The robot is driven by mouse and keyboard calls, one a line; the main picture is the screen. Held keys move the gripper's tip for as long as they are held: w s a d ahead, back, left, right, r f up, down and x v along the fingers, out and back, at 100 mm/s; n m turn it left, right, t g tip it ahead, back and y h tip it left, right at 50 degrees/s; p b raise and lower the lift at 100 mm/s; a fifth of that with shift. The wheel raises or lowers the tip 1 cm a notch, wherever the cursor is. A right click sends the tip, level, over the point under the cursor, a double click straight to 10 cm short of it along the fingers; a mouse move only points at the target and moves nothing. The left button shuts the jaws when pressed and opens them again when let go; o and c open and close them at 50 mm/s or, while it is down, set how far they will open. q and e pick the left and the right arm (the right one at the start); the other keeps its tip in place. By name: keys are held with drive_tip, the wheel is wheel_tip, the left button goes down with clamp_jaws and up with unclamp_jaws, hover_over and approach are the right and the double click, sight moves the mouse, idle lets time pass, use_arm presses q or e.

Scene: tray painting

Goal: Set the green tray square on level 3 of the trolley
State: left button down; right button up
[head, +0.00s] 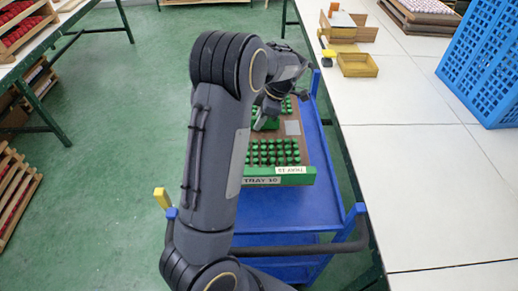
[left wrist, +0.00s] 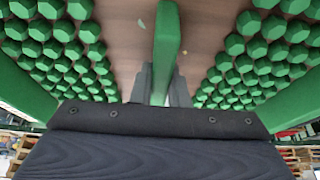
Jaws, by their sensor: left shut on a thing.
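The green tray (head: 300,180) has a brown base, green walls and rows of green knobs, and white labels show at its front. It is over the blue top shelf of the trolley (head: 315,208); I cannot tell whether it rests there or is held just above. My left gripper (head: 265,114) reaches down to the tray's middle. In the left wrist view, the left gripper (left wrist: 165,88) is shut on the tray's green central handle (left wrist: 165,45), between two groups of knobs. My left arm hides the tray's left part in the head view. My right gripper is not in view.
A white table (head: 425,165) runs along the trolley's right side, with wooden boxes (head: 357,64) and a blue crate (head: 490,60). A bare strip of blue shelf shows in front of the tray. Racks with red items (head: 20,30) stand left, across open green floor.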

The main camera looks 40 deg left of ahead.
use_arm(q)
wheel_tip(320, 180, down, 10)
drive_tip(key=shift+r+p, duration=0.1)
drive_tip(key=shift+p, duration=0.8)
drive_tip(key=c, duration=1.4)
unclamp_jaws()
